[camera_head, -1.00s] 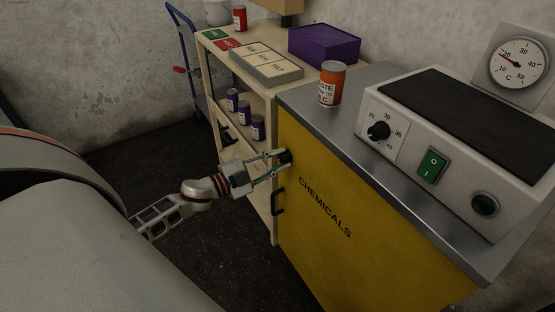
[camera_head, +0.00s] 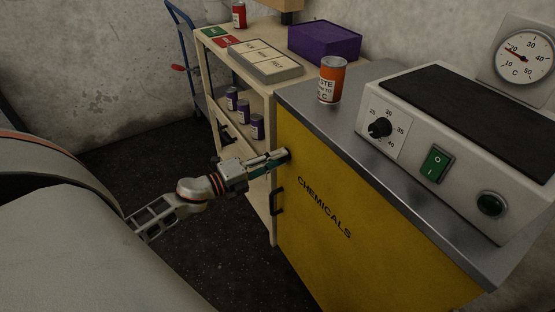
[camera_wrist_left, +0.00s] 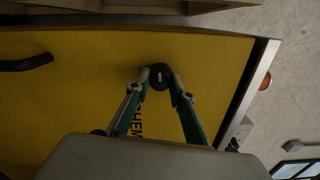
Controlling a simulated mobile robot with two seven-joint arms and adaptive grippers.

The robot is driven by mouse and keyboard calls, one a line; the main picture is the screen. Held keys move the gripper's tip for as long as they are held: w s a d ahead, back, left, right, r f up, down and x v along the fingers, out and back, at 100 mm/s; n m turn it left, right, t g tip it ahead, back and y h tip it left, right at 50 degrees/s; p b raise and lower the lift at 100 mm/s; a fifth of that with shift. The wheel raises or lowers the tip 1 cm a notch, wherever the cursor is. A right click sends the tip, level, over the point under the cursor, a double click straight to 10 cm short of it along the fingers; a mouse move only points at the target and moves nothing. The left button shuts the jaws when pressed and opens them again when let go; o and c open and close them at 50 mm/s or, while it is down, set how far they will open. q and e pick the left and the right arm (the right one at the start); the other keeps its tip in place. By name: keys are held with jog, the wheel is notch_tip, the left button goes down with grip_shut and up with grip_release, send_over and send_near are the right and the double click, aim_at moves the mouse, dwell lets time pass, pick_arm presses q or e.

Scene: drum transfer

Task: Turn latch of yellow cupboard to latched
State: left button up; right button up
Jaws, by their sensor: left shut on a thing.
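The yellow cupboard (camera_head: 350,225) stands in the middle of the head view, with a black handle (camera_head: 277,201) on its door. Its latch is a small round black knob (camera_wrist_left: 160,76) with a short pale mark, near the door's top corner. In the head view the latch (camera_head: 288,155) is mostly hidden by my fingers. My left gripper (camera_head: 284,157) is shut on the latch, one finger on each side of it, as the left wrist view (camera_wrist_left: 160,85) also shows. The mark's exact angle relative to the door is hard to tell. My right gripper is out of view.
An orange waste can (camera_head: 331,80) and a grey control box (camera_head: 450,140) stand on the cupboard's top. Left of it is a beige shelf (camera_head: 262,185) with several purple cans, a tray (camera_head: 266,62) and a purple box (camera_head: 324,42). The dark floor is clear.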

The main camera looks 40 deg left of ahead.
pick_arm(q)
jog(key=shift+m, duration=0.5)
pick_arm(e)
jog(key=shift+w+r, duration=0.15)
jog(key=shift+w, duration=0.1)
pick_arm(q)
jog(key=o, duration=1.1)
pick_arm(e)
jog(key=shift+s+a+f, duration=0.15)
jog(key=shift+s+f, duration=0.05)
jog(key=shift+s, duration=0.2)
pick_arm(q)
jog(key=v, duration=1.2)
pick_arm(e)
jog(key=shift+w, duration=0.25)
